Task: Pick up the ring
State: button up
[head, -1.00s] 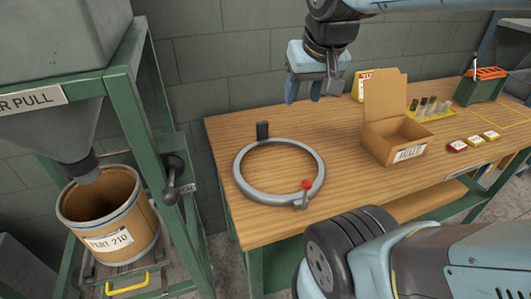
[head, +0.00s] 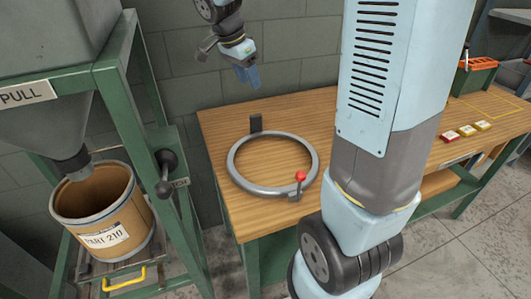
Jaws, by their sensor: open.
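The ring (head: 233,172) is a grey metal hoop with a red-knobbed lever clamp at its front right. It lies flat on the left part of the wooden workbench (head: 220,122). My gripper (head: 248,77) is above and behind the ring, near the grey wall, with blue fingers pointing down. It is apart from the ring and holds nothing that I can see.
My arm hides the bench's middle. At left stand a green hopper frame (head: 130,100) and an open fibre drum (head: 125,215).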

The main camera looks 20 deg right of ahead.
aim_at(254, 115)
jog(key=w+a+f+m, duration=0.2)
jog(key=w+f+m, duration=0.2)
jog(key=w+f, duration=0.2)
jog(key=shift+g+h, duration=0.3)
jog(key=shift+g, duration=0.1)
jog(key=x, duration=0.8)
jog(key=shift+d+r, duration=0.1)
jog(key=shift+d, duration=0.05)
jog(key=shift+d+x, duration=0.15)
jog(key=shift+x, duration=1.25)
jog(key=shift+d+x, duration=0.1)
jog(key=shift+x, duration=1.25)
jog(key=shift+s+r, duration=0.15)
grip_shut()
